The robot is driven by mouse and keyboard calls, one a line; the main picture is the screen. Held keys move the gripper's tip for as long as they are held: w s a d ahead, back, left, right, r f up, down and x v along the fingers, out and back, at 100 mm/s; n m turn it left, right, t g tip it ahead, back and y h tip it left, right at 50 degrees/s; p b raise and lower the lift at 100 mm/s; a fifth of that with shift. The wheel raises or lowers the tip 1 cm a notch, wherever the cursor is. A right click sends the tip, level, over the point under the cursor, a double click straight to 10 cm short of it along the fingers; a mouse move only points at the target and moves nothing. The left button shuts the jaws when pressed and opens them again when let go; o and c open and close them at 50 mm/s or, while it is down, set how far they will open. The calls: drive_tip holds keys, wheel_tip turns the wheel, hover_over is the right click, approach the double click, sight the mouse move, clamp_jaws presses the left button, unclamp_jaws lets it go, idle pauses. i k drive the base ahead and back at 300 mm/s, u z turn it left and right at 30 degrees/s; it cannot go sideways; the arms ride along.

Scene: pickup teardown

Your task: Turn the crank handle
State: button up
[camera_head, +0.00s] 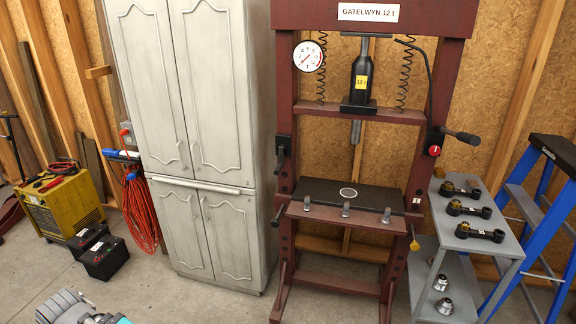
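A dark red shop press (287,120) stands upright against the back wall. A small crank-like handle with a yellow end (414,243) sits at the right end of its bed. A black-gripped lever (462,137) sticks out to the right from a pump block with a red knob (434,150). Black handles also show on the press's left side, an upper one (281,150) and a lower one (276,216). I cannot tell for sure which is the crank handle. Only a grey and teal part, probably of my arm, shows at the bottom left; my gripper's fingers do not show.
A grey cabinet (203,130) stands left of the press. A grey shelf cart (440,222) with dark metal parts and a blue stepladder (515,190) stand right. A yellow machine (65,210) and black batteries (103,258) are far left. Floor before the press is clear.

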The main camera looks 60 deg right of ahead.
sight(280, 167)
drive_tip(key=z, duration=0.1)
drive_tip(key=k, duration=0.9)
drive_tip(key=z, duration=1.55)
drive_tip(key=i, duration=0.5)
drive_tip(key=z, duration=0.05)
